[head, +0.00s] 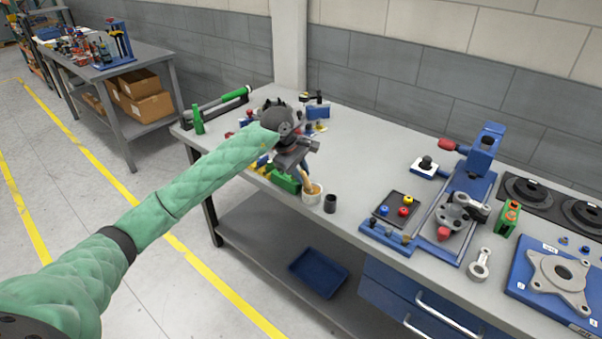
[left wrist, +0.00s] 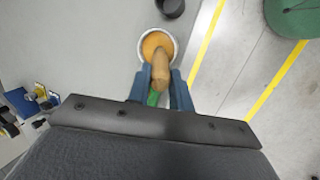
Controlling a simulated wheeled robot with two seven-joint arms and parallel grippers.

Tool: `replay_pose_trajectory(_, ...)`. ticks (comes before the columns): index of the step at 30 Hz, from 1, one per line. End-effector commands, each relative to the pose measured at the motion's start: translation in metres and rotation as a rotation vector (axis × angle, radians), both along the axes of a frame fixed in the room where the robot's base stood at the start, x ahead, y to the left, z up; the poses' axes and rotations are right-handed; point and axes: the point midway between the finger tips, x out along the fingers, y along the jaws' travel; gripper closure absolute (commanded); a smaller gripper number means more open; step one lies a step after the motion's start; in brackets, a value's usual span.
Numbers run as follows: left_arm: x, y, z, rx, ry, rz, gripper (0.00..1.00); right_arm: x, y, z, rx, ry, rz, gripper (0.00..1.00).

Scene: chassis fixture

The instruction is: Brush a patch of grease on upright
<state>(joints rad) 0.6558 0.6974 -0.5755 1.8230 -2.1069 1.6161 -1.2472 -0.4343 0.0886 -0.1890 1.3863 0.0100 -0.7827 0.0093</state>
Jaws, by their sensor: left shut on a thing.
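My left gripper (head: 301,170) is over the front edge of the workbench, shut on a brush. In the left wrist view the brush (left wrist: 161,68) shows a tan wooden part and a green part between the blue fingers (left wrist: 160,82). A small white pot of orange-brown grease (head: 312,193) stands just below; it also shows in the left wrist view (left wrist: 153,39). The brush's lower end overlaps the pot; whether it touches the grease I cannot tell. A blue upright (head: 484,148) stands at the back of the blue fixture on the right. My right gripper is out of view.
A black cup (head: 330,204) stands right beside the pot. Green and blue parts crowd the bench under my left arm. A small tray with coloured knobs (head: 398,209) lies before the fixture. The bench (head: 365,150) is clear between the pot and the fixture.

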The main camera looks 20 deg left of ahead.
Motion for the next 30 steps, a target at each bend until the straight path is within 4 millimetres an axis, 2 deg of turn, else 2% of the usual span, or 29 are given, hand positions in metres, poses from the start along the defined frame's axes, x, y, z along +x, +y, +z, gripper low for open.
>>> replay_pose_trajectory(12, -0.001, 0.0, -0.001, 0.001, 0.004, -0.001, 1.0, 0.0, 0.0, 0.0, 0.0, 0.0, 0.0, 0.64)
replay_pose_trajectory(30, 0.0, 0.0, 0.039, 0.0, 0.0, 0.0, 1.0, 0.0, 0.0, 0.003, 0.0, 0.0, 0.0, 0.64)
